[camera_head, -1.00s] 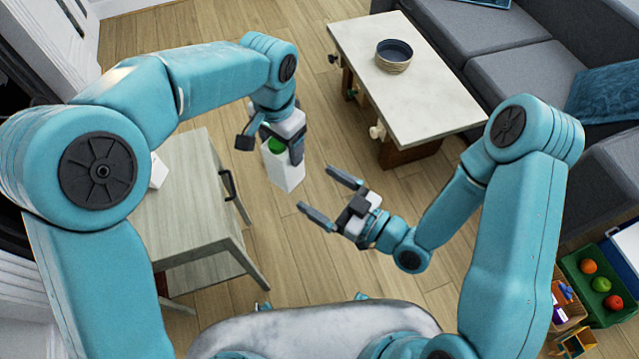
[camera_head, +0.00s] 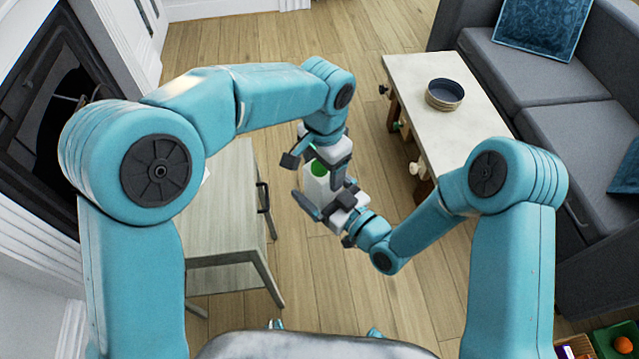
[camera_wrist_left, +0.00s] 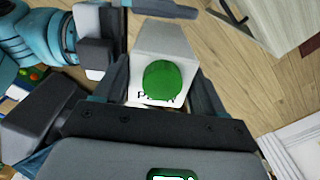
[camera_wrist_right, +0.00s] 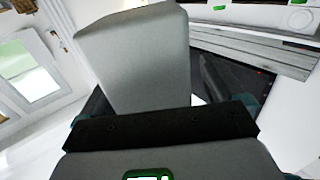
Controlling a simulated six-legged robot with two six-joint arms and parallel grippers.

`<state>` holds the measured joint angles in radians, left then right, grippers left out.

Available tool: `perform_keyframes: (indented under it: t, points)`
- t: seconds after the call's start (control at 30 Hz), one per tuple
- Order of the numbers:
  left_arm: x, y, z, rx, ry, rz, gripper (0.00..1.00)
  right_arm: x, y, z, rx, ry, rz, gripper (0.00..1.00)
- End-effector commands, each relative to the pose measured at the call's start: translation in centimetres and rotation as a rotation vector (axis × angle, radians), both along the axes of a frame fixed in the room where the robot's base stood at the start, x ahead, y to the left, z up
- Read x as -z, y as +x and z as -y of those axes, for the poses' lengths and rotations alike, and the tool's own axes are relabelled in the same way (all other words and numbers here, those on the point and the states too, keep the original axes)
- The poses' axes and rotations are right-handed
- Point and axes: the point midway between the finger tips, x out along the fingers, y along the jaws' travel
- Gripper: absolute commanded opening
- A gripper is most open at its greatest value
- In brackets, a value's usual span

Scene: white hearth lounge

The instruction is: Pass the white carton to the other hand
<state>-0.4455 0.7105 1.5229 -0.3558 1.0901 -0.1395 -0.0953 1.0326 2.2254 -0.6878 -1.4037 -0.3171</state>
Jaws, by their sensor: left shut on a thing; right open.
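The white carton (camera_head: 317,188) with a green cap hangs in the air near the middle of the head view. My left gripper (camera_head: 318,163) is shut on its upper part from above. In the left wrist view the green cap and white top of the carton (camera_wrist_left: 168,42) show between the left fingers. My right gripper (camera_head: 322,204) is open, with its fingers on either side of the carton's lower part. In the right wrist view the carton (camera_wrist_right: 135,62) fills the space before the right palm. Whether the right fingers touch it cannot be told.
A wooden cabinet (camera_head: 225,220) stands left of the carton. A low table (camera_head: 465,120) with a bowl (camera_head: 444,94) stands at the right, before a grey sofa (camera_head: 545,85). The wooden floor (camera_head: 310,270) below the grippers is clear.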

Motion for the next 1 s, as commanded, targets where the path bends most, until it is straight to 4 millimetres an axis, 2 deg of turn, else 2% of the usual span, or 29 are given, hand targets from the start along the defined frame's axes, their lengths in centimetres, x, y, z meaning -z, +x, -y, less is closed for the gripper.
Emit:
perform_keyframes:
  t: [0.07, 0.17, 0.3, 0.33, 0.4, 0.43, 0.77, 0.87, 1.0]
  points:
    - [-0.1, 0.0, 0.0, 0.0, -0.001, 0.002, 0.0, 0.0, 0.0, 0.0, 0.0, 0.0, 0.0, 0.96]
    - [-0.1, 0.0, 0.0, 0.0, -0.001, 0.002, 0.0, 0.0, 0.0, 0.0, 0.0, 0.0, 0.0, 0.67]
    - [-0.1, 0.1, 0.0, 0.0, -0.003, 0.004, 0.0, 0.0, -0.1, 0.0, -0.003, 0.0, 0.001, 0.21]
    - [-0.1, 0.1, 0.1, 0.0, -0.003, 0.006, 0.74, -0.2, -0.1, -0.1, -0.004, 0.002, 0.004, 0.19]
    - [-0.1, 0.1, 0.1, 0.0, -0.003, 0.006, 0.96, -0.2, -0.1, -0.1, -0.005, 0.001, 0.005, 0.18]
    - [-0.1, 0.1, 0.1, 0.0, -0.003, 0.004, 1.0, -0.2, -0.1, -0.1, -0.004, 0.002, 0.004, 0.18]
    - [-0.4, 0.0, 0.1, 0.001, -0.001, 0.0, 1.0, -0.1, 0.1, 0.0, 0.001, 0.002, 0.004, 0.18]
    - [-1.6, 0.0, 0.1, 0.001, -0.002, 0.002, 1.0, -0.1, 0.1, 0.1, 0.001, 0.001, 0.003, 0.18]
    - [-4.6, 0.1, 0.1, 0.0, -0.004, 0.007, 1.0, -0.1, 0.0, 0.0, 0.001, 0.002, 0.003, 0.18]
